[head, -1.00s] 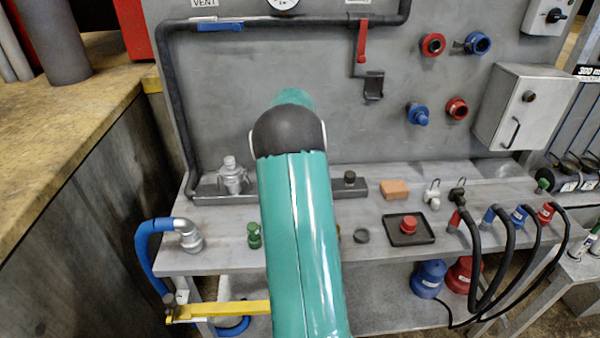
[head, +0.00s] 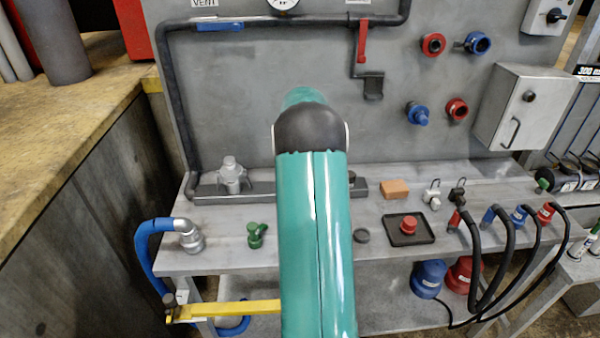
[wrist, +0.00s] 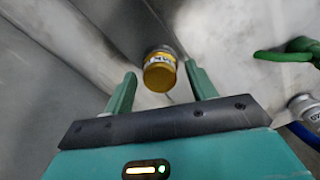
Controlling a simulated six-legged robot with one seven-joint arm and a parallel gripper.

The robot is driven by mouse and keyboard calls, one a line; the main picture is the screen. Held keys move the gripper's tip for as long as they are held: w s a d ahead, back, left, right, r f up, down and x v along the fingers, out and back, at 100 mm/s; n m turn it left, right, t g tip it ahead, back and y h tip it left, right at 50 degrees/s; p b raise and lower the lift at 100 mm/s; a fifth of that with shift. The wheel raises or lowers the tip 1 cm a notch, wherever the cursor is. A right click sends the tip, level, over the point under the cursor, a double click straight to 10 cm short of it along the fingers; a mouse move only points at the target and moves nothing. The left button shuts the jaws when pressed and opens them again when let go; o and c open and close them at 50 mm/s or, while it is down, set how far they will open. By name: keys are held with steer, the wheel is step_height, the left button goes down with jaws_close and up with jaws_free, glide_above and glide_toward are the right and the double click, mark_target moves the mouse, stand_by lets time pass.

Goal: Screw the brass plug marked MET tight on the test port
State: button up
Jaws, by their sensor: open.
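The brass plug (wrist: 160,72) shows in the wrist view as a yellow cylinder with a pale lettered band, too blurred to read. My gripper (wrist: 161,79) is open, with one green finger on each side of the plug in that view. I see no clear contact between the fingers and the plug. In the head view my green arm hides the gripper and the plug. A dark bar (head: 208,192) on the bench carries a grey capped fitting (head: 232,175); I cannot tell which fitting is the test port.
A green-handled part (head: 255,236) stands on the bench left of my arm; its handle also shows in the wrist view (wrist: 290,50). To the right are a dark ring (head: 361,236), a tray (head: 425,238) with a red plug, an orange block (head: 395,189) and hoses.

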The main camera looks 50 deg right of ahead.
steer(key=n, duration=0.8)
steer(key=shift+n, duration=0.4)
steer(key=c, duration=1.1)
steer(key=m, duration=0.6)
steer(key=shift+m, duration=0.3)
steer(key=o, duration=1.2)
steer(key=shift+c, duration=0.2)
steer(key=shift+c, duration=0.3)
steer(key=shift+r, duration=3.5)
